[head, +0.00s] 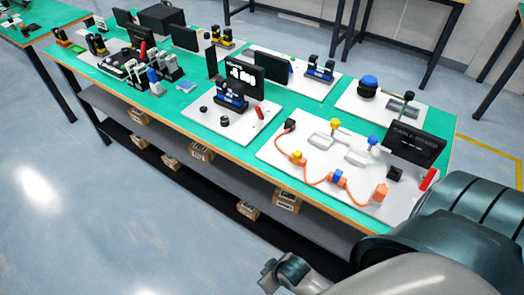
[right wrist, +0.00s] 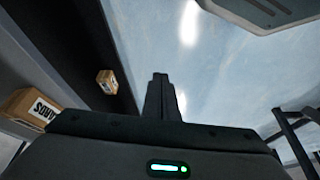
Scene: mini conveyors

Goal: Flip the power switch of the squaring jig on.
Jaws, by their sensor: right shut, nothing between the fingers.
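I cannot tell for sure which station is the squaring jig, as most signs are too small to read. A middle station (head: 190,121) in the head view has a white base, a black sign (head: 243,75) with white marks, dark knobs (head: 224,121) and a small red lever (head: 260,112); its switch state is unclear. My right gripper (head: 270,274) is low at the bottom of the head view, in front of the table and apart from all stations. Its fingers show closed and empty in the right wrist view (right wrist: 158,95). My left gripper is not in view.
The cable board (head: 280,158), with orange cable and a red part (head: 428,180), stands at the table's near right. More stations fill the green table (head: 185,87). Cardboard boxes (head: 286,200) sit on and below the lower shelf. Open floor lies in front.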

